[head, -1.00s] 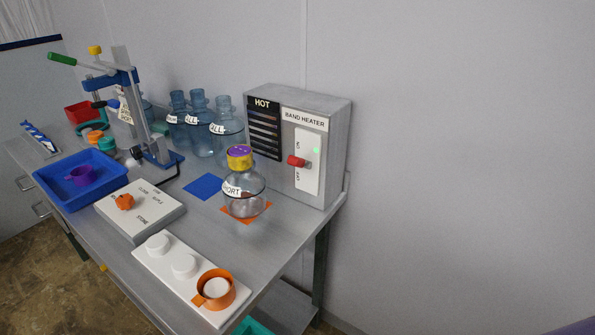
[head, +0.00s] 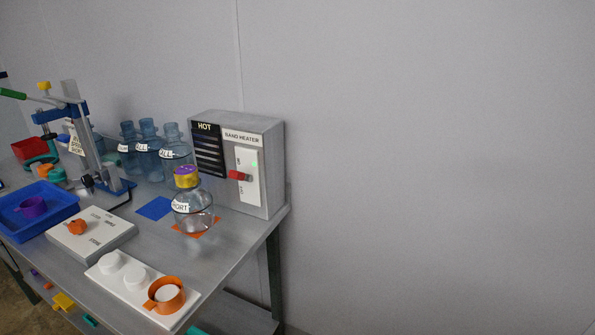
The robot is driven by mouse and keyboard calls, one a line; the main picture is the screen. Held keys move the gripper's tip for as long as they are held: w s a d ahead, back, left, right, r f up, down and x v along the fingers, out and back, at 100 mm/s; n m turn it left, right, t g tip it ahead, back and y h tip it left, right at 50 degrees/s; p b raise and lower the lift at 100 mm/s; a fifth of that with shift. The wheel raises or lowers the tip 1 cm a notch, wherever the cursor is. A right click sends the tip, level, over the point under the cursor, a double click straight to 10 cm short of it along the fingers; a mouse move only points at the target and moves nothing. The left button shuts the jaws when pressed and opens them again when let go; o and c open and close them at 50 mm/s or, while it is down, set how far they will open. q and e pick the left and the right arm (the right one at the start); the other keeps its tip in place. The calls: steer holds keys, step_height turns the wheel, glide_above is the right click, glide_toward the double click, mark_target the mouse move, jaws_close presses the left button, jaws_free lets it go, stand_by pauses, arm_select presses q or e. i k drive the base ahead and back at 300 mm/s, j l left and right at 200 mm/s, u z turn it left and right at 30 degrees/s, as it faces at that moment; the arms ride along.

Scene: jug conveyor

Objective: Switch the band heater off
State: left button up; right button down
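The band heater (head: 270,145) is a grey box at the back right of the bench, marked "BAND HEATER" and "HOT". Its white switch plate (head: 250,190) carries a red lever (head: 238,175) that sticks out toward the left. A small green light (head: 253,164) shows on the plate above the lever. The small lettering on the plate is too blurred to read. Neither of my grippers is in view.
A clear jug (head: 193,212) with a yellow and purple cap stands on an orange square in front of the heater. Several blue jugs (head: 149,150) stand left of it. A blue press (head: 75,115), blue tray (head: 62,210), grey control box (head: 92,240) and white peg board (head: 185,308) fill the left and front. The right side is bare wall.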

mark_target(233, 174)
steer(key=j+z, duration=0.3)
steer(key=z, duration=0.15)
steer(key=j+z, duration=0.4)
steer(key=j, duration=1)
steer(key=k+j, duration=0.1)
steer(key=j, duration=0.85)
